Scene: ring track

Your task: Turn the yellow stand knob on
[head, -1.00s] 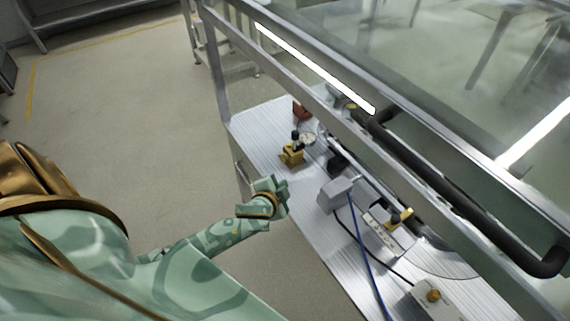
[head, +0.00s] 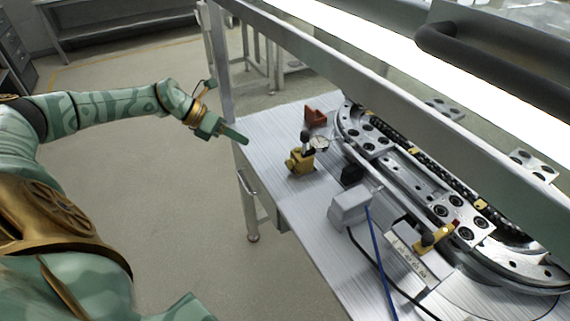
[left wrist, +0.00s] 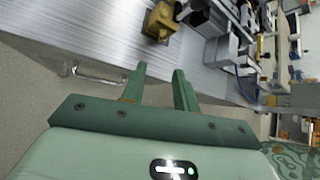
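The yellow stand (head: 300,162) sits on the ribbed metal table, with a black knob-like part (head: 305,136) and a small round dial (head: 319,143) at its top. Whether the knob is on cannot be told. The stand also shows at the top of the left wrist view (left wrist: 159,20), partly cut off by the frame's edge. My left gripper (head: 240,138) is to the left of the stand, near the table's left edge, and apart from it. Its two fingers (left wrist: 159,76) are spread with nothing between them. My right gripper is not in view.
A red-brown block (head: 315,117) stands behind the stand. A grey box (head: 349,206) with a blue cable and a second yellow part (head: 432,240) lie to the right. The curved metal track (head: 400,165) runs behind. A frame bar (head: 340,80) crosses above the table.

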